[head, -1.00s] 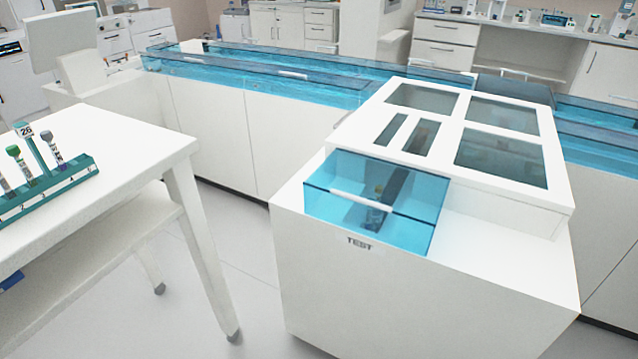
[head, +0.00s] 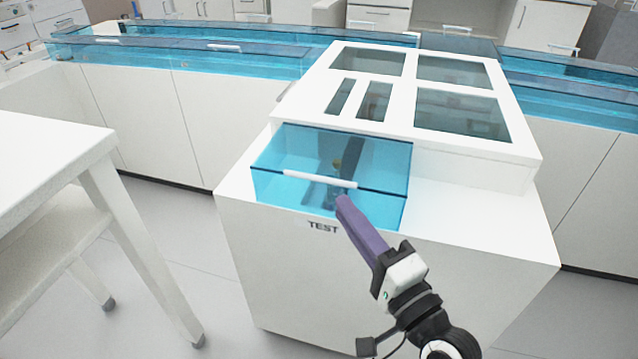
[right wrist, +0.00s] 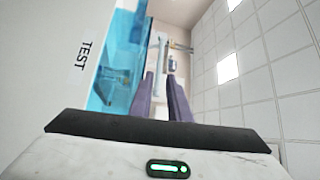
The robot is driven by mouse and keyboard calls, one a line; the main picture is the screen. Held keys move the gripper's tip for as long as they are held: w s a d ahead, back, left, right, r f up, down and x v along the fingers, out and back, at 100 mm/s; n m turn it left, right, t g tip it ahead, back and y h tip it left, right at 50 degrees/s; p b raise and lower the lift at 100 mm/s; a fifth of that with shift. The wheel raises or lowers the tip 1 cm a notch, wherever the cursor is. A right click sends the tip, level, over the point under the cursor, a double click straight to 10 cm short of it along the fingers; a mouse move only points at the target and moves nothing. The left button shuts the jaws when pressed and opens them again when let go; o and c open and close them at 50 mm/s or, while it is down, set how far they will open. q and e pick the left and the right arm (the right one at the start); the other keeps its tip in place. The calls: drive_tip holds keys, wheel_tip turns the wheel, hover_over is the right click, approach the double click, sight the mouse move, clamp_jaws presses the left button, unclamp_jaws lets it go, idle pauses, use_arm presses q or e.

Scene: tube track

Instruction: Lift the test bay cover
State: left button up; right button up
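The test bay cover (head: 285,165) is a clear blue box-shaped lid with a white handle bar (head: 315,172) along its front upper edge. It lies shut over the bay, and a dark fixture shows through it. It also shows at the left in the right wrist view (right wrist: 118,75). My right gripper (head: 343,202) has purple fingers, with the tips just in front of the handle's right part. In the right wrist view, the fingers (right wrist: 160,78) stand apart. A pale bar shows between them, and I cannot tell whether they touch the handle. My left gripper is out of view.
The white cabinet marked TEST (head: 300,270) carries the bay and a raised top with dark windows (head: 450,110). A blue covered track (head: 170,60) runs behind it. A white table (head: 40,160) stands at the left, with open floor between.

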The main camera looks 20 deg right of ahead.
sight(321, 179)
drive_tip(key=x, duration=0.9)
drive_tip(key=shift+w+a, duration=0.1)
drive_tip(key=shift+w, duration=0.25)
clamp_jaws()
